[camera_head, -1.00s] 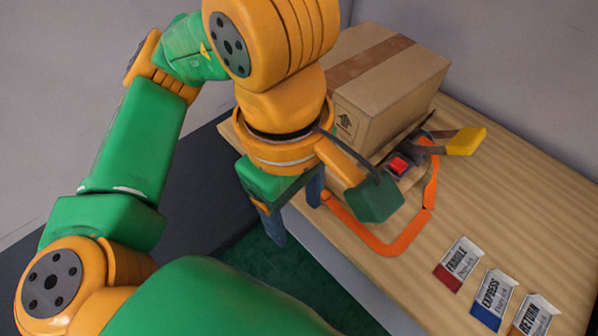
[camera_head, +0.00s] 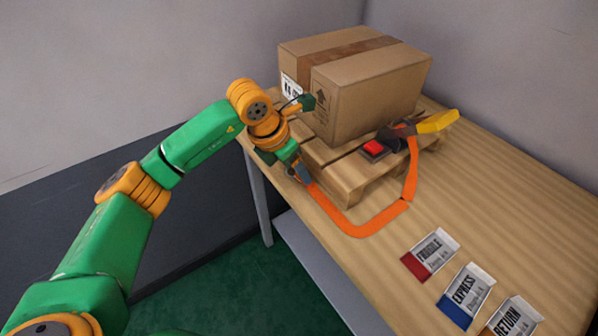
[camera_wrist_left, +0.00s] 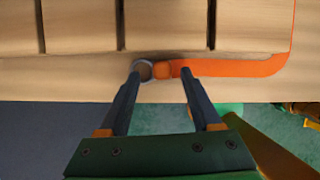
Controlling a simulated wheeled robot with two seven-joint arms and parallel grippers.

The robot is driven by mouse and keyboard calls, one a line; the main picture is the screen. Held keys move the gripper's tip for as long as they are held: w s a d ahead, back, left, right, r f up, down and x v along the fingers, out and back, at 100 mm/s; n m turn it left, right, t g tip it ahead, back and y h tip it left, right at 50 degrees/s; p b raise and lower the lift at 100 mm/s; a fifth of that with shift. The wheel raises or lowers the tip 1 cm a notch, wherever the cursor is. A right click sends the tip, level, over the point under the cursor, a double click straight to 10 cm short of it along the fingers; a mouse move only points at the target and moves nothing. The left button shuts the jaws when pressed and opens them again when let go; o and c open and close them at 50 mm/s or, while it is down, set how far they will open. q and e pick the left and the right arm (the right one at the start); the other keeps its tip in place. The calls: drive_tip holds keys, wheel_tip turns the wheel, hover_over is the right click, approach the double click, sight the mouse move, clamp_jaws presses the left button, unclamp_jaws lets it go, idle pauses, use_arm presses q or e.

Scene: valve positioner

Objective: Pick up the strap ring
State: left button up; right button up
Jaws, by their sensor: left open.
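The strap ring (camera_wrist_left: 143,70) is a small grey ring at the end of the orange strap, near the table's edge in the left wrist view. My left gripper (camera_wrist_left: 160,75) is open, with its two fingertips either side of the ring and the strap's end. The ring sits close to the left fingertip; I cannot tell whether they touch. The orange strap (camera_head: 362,227) lies on the table in a bend in the head view. There my left gripper (camera_head: 300,174) is at the strap's left end and hides the ring.
A cardboard box (camera_head: 375,90) stands on a wooden pallet (camera_head: 335,172). A tool with a red button (camera_head: 374,147) and a yellow handle (camera_head: 438,122) lies at the pallet's right. Labels marked FRAGILE (camera_head: 430,253), EXPRESS (camera_head: 466,294) and RETURN (camera_head: 512,318) lie near the front edge.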

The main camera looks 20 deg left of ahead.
use_arm(q)
drive_tip(key=shift+w+d+f, duration=0.1)
drive_tip(key=shift+d+f, duration=0.15)
drive_tip(key=shift+f, duration=0.3)
clamp_jaws()
